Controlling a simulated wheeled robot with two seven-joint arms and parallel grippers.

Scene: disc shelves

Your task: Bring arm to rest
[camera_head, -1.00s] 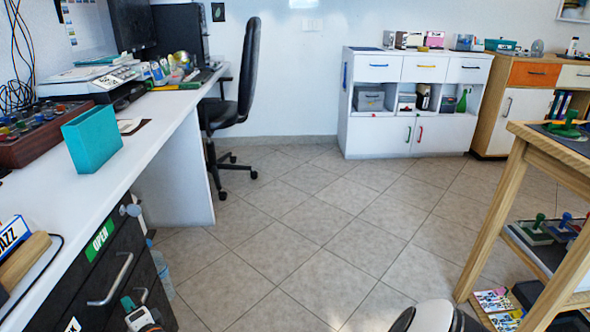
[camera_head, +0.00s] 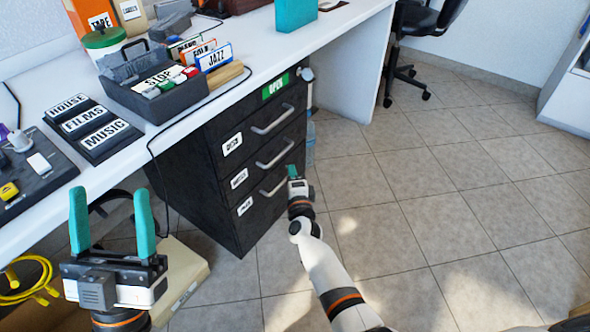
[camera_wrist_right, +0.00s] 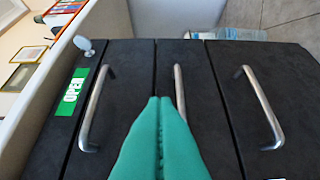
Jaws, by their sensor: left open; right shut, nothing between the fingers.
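My left gripper (camera_head: 112,225) is at the lower left of the head view, with its teal fingers pointing up and spread apart. It is open and empty, in front of the white desk. My right gripper (camera_head: 291,171) is in front of the black drawer cabinet (camera_head: 190,160), near its handles. Its teal fingertips meet in the right wrist view (camera_wrist_right: 160,103), shut with nothing between them. There the fingers overlap the middle drawer handle (camera_wrist_right: 180,90); whether they touch it I cannot tell. All the drawers look closed.
The white desk (camera_head: 255,45) carries a dark box (camera_head: 165,95) of labelled cards, a label board (camera_head: 92,128) and a teal holder (camera_head: 295,14). A yellow cable (camera_head: 28,285) and a pale box (camera_head: 185,275) are low at left.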

